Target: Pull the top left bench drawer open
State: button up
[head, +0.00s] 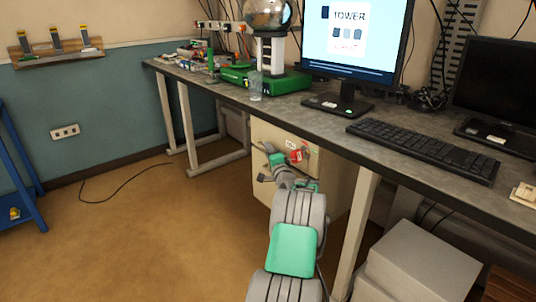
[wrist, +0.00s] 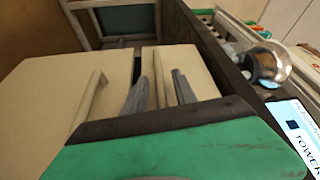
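The beige drawer unit (head: 335,190) stands under the grey bench, partly hidden by my arm in the head view. In the wrist view, which is turned sideways, the top drawer front (wrist: 201,66) lies beside the bench edge and looks shut. Its slim upright-looking handle (wrist: 159,76) shows between my two grey fingers. My gripper (wrist: 160,92) is open, with the fingers apart on either side of the handle; I cannot tell whether they touch it. The gripper also shows in front of the unit in the head view (head: 264,163).
A lower drawer front (wrist: 45,95) with its own handle (wrist: 88,104) is beside the top one. The bench top (head: 325,122) overhangs close by, carrying a monitor (head: 355,35) and keyboard (head: 425,148). A bench leg (head: 355,235) stands right of my arm. Open floor (head: 150,235) lies left.

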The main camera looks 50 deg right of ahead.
jog(key=shift+w+d, duration=0.2)
jog(key=shift+w, duration=0.1)
jog(key=shift+c, duration=0.3)
grip_shut()
dwell(0.9)
